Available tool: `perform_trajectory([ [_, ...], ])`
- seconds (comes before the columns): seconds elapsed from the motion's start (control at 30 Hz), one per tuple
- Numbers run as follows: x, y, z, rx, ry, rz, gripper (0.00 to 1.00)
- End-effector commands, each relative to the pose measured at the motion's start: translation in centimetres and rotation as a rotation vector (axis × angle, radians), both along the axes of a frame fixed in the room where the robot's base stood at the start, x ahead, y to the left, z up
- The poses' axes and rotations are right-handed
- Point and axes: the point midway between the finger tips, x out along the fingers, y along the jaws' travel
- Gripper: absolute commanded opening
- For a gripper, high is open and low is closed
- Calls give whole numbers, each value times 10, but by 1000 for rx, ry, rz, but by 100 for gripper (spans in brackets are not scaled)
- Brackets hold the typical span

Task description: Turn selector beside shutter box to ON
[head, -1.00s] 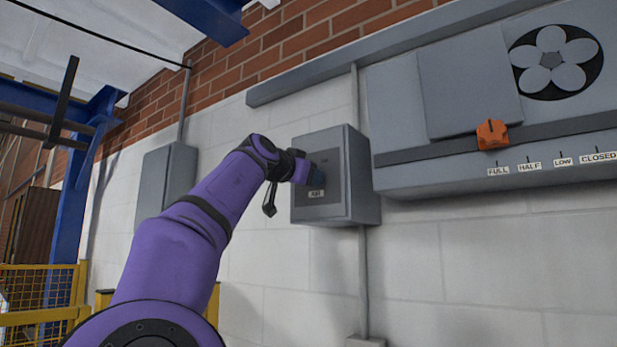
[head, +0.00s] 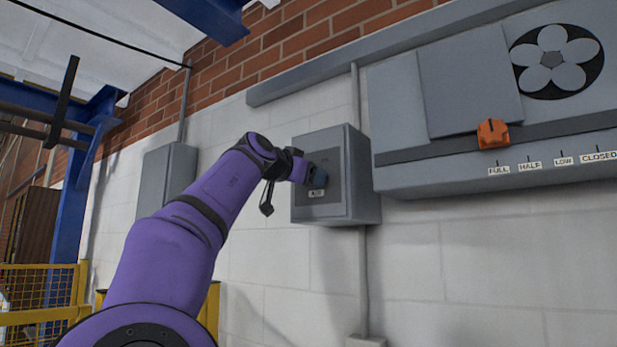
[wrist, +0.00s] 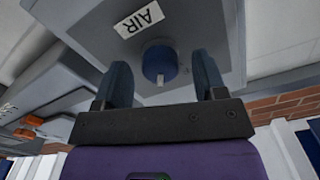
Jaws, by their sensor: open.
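The selector is a round blue knob (wrist: 158,62) with a small pale mark, on the front of a grey box (head: 345,211) labelled AIR (wrist: 138,19). The box hangs left of the large grey shutter box (head: 440,181). My gripper (wrist: 163,78) is open, with one dark blue finger on each side of the knob in the wrist view. Gaps show between the fingers and the knob, and I cannot tell how deep the fingertips reach. In the head view my gripper (head: 310,174) is at the box front and partly hides the knob. No ON marking is readable.
The shutter box carries an orange slider (head: 492,134) above the labels FULL, HALF, LOW and CLOSED. Another grey box (head: 165,180) hangs on the wall at left. A conduit (head: 363,285) runs below the AIR box. Yellow railing (head: 40,300) stands at lower left.

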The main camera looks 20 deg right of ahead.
Motion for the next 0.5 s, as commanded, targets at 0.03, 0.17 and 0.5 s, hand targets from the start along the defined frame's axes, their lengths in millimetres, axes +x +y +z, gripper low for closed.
perform_trajectory([
  [0.03,-4,7,0,-1,0,3,65],
  [0.17,-18,27,0,-2,0,5,65],
  [0.5,-50,71,-1,-1,1,3,65],
])
